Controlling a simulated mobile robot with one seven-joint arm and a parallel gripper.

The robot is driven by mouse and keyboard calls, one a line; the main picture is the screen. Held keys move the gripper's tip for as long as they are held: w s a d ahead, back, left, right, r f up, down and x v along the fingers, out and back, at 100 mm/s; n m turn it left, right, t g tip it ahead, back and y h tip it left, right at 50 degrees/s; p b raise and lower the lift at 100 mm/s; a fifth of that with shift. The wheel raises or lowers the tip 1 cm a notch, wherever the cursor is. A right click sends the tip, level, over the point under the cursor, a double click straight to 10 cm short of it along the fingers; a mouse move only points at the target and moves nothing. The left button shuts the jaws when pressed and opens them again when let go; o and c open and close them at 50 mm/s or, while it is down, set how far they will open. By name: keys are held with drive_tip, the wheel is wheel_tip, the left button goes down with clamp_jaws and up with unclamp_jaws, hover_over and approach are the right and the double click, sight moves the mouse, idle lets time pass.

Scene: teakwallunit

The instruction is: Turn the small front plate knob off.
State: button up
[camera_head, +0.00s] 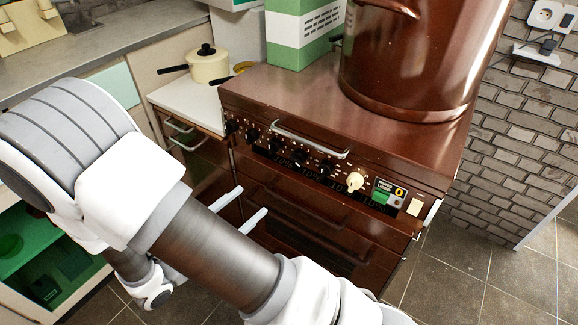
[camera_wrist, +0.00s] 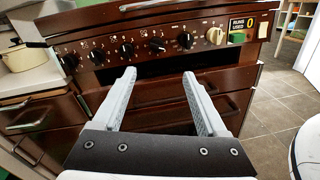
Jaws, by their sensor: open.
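The brown stove's front panel (camera_head: 305,163) carries a row of several black knobs and one cream knob (camera_head: 355,181) at its right end. In the wrist view the row runs from a black knob (camera_wrist: 70,61) at the left to the cream knob (camera_wrist: 215,35). Labels are too small to tell which is the small front plate knob. My gripper (camera_head: 252,199) is open and empty, in front of the stove and below the panel. In the wrist view my gripper (camera_wrist: 159,74) points at the stove front under the knobs, its fingers apart and clear of every knob.
A metal rail handle (camera_head: 310,138) sticks out above the knobs. A large brown pot (camera_head: 410,60) and a green box (camera_head: 300,35) stand on the stove. A cream pan (camera_head: 208,65) is on the left counter. Tiled floor is open at right.

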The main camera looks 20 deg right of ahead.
drive_tip(key=b, duration=0.4)
approach(294, 161)
drive_tip(key=shift+n, duration=0.3)
drive_tip(key=x, duration=0.9)
drive_tip(key=shift+w+d+f, duration=0.15)
drive_tip(key=shift+p, duration=0.3)
drive_tip(key=shift+t, duration=0.3)
clamp_jaws()
